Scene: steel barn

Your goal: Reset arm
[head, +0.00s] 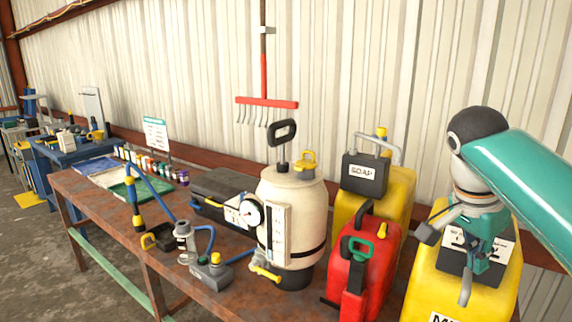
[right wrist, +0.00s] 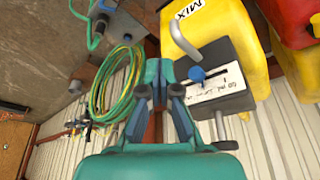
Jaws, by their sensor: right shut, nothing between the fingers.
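My right arm comes in from the right edge of the head view, teal with a dark round joint. My right gripper (head: 484,248) hangs down in front of a yellow container (head: 432,285) at the right end of the bench. In the right wrist view my right gripper (right wrist: 161,78) has its teal fingers together, with nothing held between them. A dark box with a white gauge label (right wrist: 218,77) and a bent grey spout is just right of the fingers. I cannot tell whether they touch. My left gripper is not in the head view.
The rusty bench (head: 112,200) holds a cream sprayer tank (head: 291,205), a red can (head: 368,250), a yellow soap container (head: 400,190) and small pump parts. A coiled green hose (right wrist: 103,85) hangs left of the fingers in the right wrist view. A corrugated wall stands behind.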

